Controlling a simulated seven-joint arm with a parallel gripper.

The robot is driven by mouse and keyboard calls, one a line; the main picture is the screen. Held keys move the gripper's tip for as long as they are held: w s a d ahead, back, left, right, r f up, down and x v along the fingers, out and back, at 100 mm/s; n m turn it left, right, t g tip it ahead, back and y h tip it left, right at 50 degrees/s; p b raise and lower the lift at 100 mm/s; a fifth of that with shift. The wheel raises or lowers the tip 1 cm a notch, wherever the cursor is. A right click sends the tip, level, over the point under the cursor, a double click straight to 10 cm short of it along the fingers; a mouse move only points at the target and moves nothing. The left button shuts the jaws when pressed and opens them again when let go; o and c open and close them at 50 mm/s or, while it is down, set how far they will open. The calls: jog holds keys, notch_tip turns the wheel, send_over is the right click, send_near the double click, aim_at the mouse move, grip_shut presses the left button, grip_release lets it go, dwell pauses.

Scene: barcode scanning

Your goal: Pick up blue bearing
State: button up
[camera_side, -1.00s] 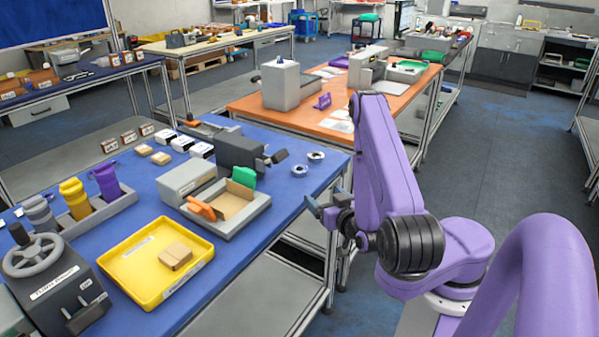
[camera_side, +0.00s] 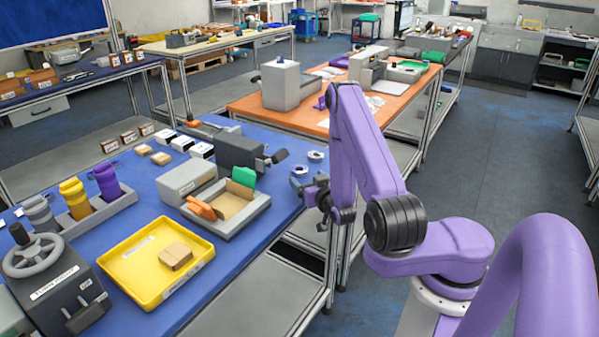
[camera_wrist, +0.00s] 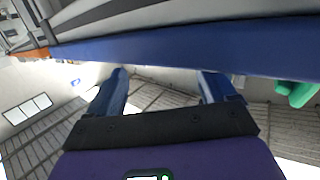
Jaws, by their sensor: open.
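Two small ring-shaped bearings lie on the blue table's right corner in the side view, one farther back (camera_side: 316,156) and one nearer (camera_side: 300,170). Both look pale grey or silvery; I cannot tell which one is blue. My gripper (camera_side: 308,191) is at the table's right edge, close to the nearer bearing and apart from it. In the wrist view my gripper (camera_wrist: 165,76) has its two blue fingers wide apart with nothing between them. No bearing shows in the wrist view.
The blue table (camera_side: 275,215) has a grey fixture with a cardboard piece (camera_side: 231,203), a yellow tray (camera_side: 125,268) and a dark grey device (camera_side: 238,150). An orange table (camera_side: 300,122) stands behind. The blue table's edge (camera_wrist: 170,45) crosses the wrist view, with a green object (camera_wrist: 297,92) at right.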

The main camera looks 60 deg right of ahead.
aim_at(302, 171)
jog(key=shift+d+x, duration=0.25)
jog(key=shift+x, duration=2.75)
jog(key=shift+s+r, duration=0.15)
jog(key=c, duration=1.2)
